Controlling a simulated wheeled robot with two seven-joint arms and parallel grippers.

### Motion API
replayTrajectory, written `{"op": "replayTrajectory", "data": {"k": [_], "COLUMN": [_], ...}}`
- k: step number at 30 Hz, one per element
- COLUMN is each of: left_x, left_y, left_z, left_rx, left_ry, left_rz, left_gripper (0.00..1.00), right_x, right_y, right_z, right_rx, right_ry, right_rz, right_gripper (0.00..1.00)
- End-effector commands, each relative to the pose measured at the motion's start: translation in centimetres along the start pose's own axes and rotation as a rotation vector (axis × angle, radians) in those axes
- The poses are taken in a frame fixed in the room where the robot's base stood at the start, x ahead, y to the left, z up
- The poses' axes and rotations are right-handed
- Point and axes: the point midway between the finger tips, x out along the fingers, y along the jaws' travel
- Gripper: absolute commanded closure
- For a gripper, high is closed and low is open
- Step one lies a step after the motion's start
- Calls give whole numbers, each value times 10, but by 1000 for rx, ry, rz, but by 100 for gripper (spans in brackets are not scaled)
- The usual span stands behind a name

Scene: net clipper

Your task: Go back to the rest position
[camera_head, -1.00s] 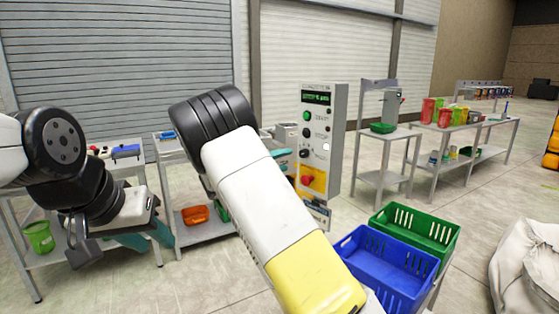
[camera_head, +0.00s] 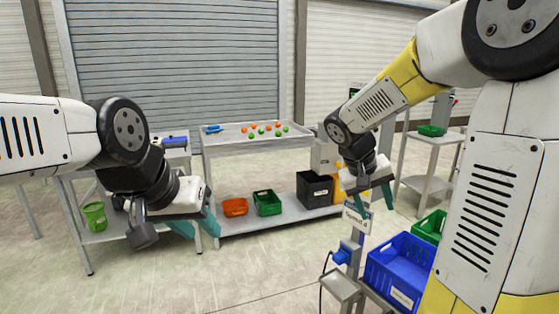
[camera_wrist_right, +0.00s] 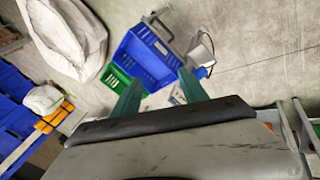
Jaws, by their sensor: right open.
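My left gripper (camera_head: 198,231) hangs at the left of the head view, its teal fingers apart and empty, in front of the lower parts of the tables. My right gripper (camera_head: 375,200) is right of the middle in the head view, pointing down with its teal fingers apart. In the right wrist view the two fingers (camera_wrist_right: 160,92) are spread with nothing held between them. The blue crate (camera_wrist_right: 150,60) shows beyond them, lower down and apart from the fingers. Both grippers are in free air.
A metal table (camera_head: 225,142) holds small red, orange and green items. Its lower shelf has an orange bin (camera_head: 235,207), a green bin (camera_head: 267,203) and a black box (camera_head: 314,190). The blue crate (camera_head: 400,265) stands below my right arm. Open floor (camera_head: 240,270) lies in front.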

Motion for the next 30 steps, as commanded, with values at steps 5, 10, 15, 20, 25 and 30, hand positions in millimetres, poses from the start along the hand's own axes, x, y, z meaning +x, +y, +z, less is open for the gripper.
{"op": "replayTrajectory", "data": {"k": [5, 10, 15, 20, 25, 30], "left_x": [0, 0, 0, 0, 0, 0], "left_y": [0, 0, 0, 0, 0, 0], "left_z": [0, 0, 0, 0, 0, 0], "left_rx": [0, 0, 0, 0, 0, 0], "left_ry": [0, 0, 0, 0, 0, 0], "left_rz": [0, 0, 0, 0, 0, 0], "left_gripper": [64, 64, 64, 64, 64, 64], "right_x": [-42, -82, -109, -119, -120, -120], "right_y": [-13, -32, -48, -56, -57, -57], "right_z": [60, 106, 135, 145, 146, 146], "right_rx": [41, 64, 77, 82, 81, 82], "right_ry": [64, 181, 290, 338, 345, 344], "right_rz": [-269, -459, -558, -591, -596, -595], "right_gripper": [49, 49, 49, 49, 49, 49]}}
